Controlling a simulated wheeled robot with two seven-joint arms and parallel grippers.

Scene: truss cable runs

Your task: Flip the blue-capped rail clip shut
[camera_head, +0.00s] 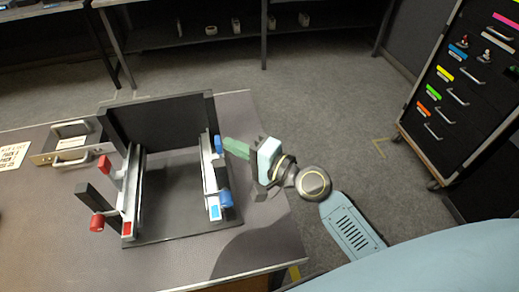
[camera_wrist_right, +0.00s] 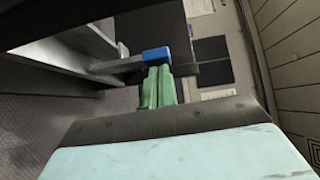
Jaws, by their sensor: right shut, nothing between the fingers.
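The blue-capped rail clip (camera_head: 218,143) is at the far part of the right-hand rail (camera_head: 209,172) in the head view. In the right wrist view its blue cap (camera_wrist_right: 157,54) sits at the end of a grey arm that reaches out from the rail. My right gripper (camera_head: 228,145) has green fingers, shut and empty, with their tips beside the blue cap. In the wrist view the fingertips (camera_wrist_right: 158,72) appear at or just below the cap; I cannot tell whether they touch. My left gripper is not in view.
A blue cylinder (camera_head: 226,198) sits lower on the same rail. A dark panel (camera_head: 160,122) stands behind. A drawer cabinet (camera_head: 455,95) is at right, beyond open floor.

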